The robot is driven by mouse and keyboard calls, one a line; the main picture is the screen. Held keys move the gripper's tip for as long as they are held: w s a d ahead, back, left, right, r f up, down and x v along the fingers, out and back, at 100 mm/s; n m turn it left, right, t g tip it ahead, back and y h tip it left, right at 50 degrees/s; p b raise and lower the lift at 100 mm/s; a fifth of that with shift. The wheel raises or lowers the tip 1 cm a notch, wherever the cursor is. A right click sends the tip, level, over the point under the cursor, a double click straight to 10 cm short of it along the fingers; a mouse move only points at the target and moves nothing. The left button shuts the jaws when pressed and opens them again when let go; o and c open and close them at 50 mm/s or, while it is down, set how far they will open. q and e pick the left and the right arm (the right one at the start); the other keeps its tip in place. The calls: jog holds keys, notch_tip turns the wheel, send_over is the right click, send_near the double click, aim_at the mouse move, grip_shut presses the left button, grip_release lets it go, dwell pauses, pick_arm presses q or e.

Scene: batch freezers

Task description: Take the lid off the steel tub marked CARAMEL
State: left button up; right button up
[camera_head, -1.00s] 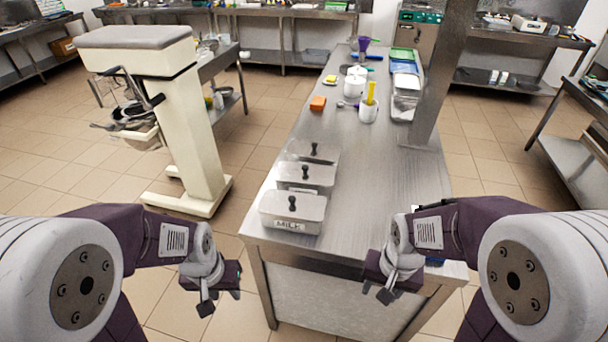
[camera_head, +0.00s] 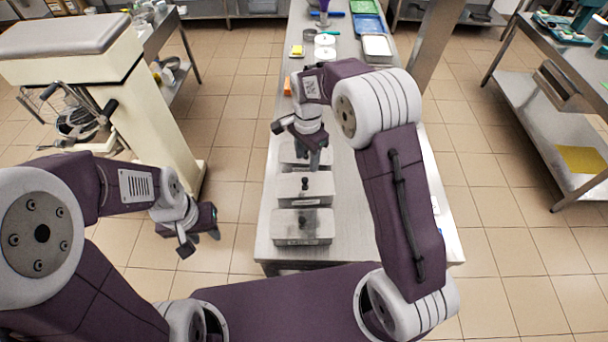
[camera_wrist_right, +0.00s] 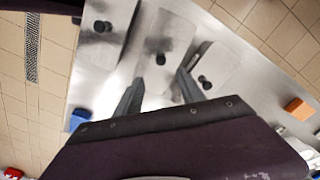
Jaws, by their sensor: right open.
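Three lidded steel tubs with dark knobs stand in a row on the steel table: a near one (camera_head: 318,230), a middle one (camera_head: 289,188) and a far one (camera_head: 287,157). I cannot read CARAMEL on any of them now. My right gripper (camera_head: 299,147) hangs above the far tub and partly hides it. In the right wrist view its fingers (camera_wrist_right: 158,84) are apart with nothing between them. The knobs of the middle tub (camera_wrist_right: 172,32) and the far tub (camera_wrist_right: 222,64) show beyond the fingertips. My left gripper (camera_head: 200,243) is open and empty, left of the table.
White containers (camera_head: 325,47), a yellow block (camera_head: 297,50) and trays (camera_head: 377,46) stand farther back on the table. An orange block (camera_wrist_right: 298,108) lies past the far tub. A steel post (camera_head: 433,60) rises at the table's right side. A cream machine (camera_head: 150,110) stands left.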

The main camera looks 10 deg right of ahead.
aim_at(305, 180)
jog(key=f, duration=0.1)
jog(key=f+p, duration=0.1)
jog(key=shift+s+f, duration=0.2)
jog(key=shift+f, duration=0.1)
jog(key=shift+w+a+f, duration=0.25)
jog(key=shift+w+f, duration=0.15)
jog(key=shift+f, duration=0.1)
jog(key=shift+w+a+f, duration=0.2)
jog(key=shift+w+f, duration=0.2)
jog(key=shift+f, duration=0.2)
jog(key=f, duration=0.1)
jog(key=s+f+p, duration=0.1)
jog(key=f+p, duration=0.1)
jog(key=shift+s+d+f, duration=0.3)
jog(key=shift+d+f, duration=0.05)
jog(key=shift+w+f, duration=0.1)
jog(key=shift+f, duration=0.2)
jog(key=shift+w+a+f, duration=0.2)
jog(key=shift+w, duration=0.1)
jog(key=c, duration=0.9)
pick_arm(q)
jog(key=r, duration=0.3)
jog(key=shift+w+a, duration=0.2)
jog(key=shift+w, duration=0.05)
pick_arm(e)
jog(key=shift+s+d+r, duration=0.1)
jog(key=shift+s, duration=0.1)
grip_shut()
